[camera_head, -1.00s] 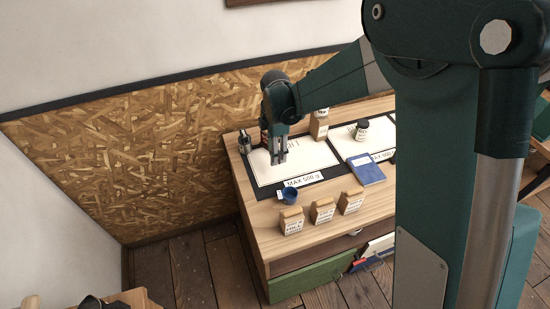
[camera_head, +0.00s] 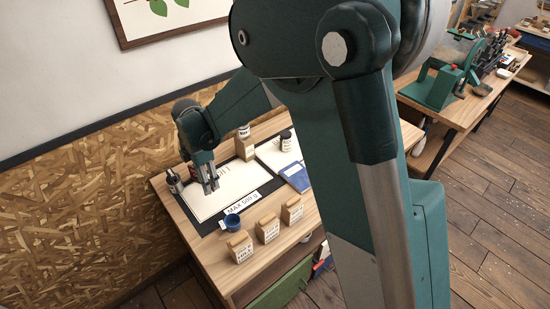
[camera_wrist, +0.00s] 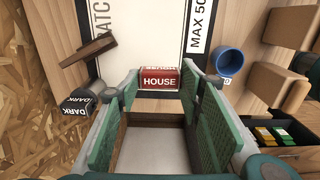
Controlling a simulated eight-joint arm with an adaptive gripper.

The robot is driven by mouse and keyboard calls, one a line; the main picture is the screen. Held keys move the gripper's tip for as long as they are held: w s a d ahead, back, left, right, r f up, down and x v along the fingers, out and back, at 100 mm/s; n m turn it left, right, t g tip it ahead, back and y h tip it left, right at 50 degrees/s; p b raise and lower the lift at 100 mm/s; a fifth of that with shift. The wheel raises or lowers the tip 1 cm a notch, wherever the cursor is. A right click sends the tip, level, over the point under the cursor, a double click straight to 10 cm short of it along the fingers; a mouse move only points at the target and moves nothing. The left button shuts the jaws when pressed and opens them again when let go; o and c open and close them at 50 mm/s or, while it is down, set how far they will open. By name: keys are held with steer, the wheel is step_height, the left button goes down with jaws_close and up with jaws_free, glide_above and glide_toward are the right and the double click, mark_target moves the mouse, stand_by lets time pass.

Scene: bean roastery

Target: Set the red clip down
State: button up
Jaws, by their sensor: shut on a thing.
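The red clip (camera_wrist: 158,79), lettered HOUSE, sits between the fingertips of my gripper (camera_wrist: 158,85) in the wrist view. The gripper is shut on it, one green-padded finger on each side. In the head view my gripper (camera_head: 210,189) points down over the white sheet (camera_head: 205,207) on the table. The clip is too small to make out there. I cannot tell whether it touches the surface beneath.
A black block lettered DARK (camera_wrist: 76,106) and a brown bar (camera_wrist: 88,50) lie left of my gripper. A blue cup (camera_wrist: 230,62) is at right. Several paper bags (camera_head: 267,229) line the table's front. A blue book (camera_head: 296,177) lies farther right.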

steer(key=w+d+m, duration=0.5)
steer(key=w+d, duration=0.9)
steer(key=d, duration=0.3)
steer(key=w+d+m, duration=0.5)
steer(key=w+d, duration=0.9)
steer(key=d, duration=0.2)
steer(key=w+d+m, duration=0.3)
steer(key=d+m, duration=0.1)
steer(key=d, duration=1.5)
steer(key=w+d+m, duration=0.4)
steer(key=d, duration=1.6)
steer(key=shift+w+r, duration=0.15)
steer(key=shift+d, duration=0.1)
steer(key=shift+f, duration=3.15)
steer(key=shift+f, duration=0.1)
steer(key=shift+f, duration=1.75)
